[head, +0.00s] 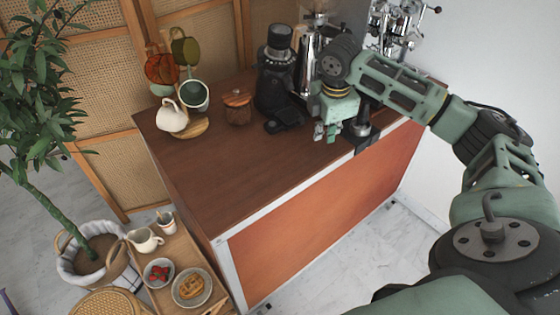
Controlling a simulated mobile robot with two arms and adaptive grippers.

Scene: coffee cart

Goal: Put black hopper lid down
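A black coffee grinder (276,84) stands upright on the brown cart top (215,165), near its back edge. Its dark hopper (279,43) is on top. I cannot clearly make out a separate black lid on the hopper, on the cart or at my gripper. My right gripper (325,133) points down just right of the grinder, low over the cart top near its front edge. Its green fingers look close together, but they are too small to show whether they hold anything. My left gripper is out of view.
A chrome espresso machine (312,55) stands behind my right gripper, and a black stand (362,128) is right of it. A wooden jar (237,106) and a mug tree with cups (194,97) are left of the grinder. The cart's left front is clear.

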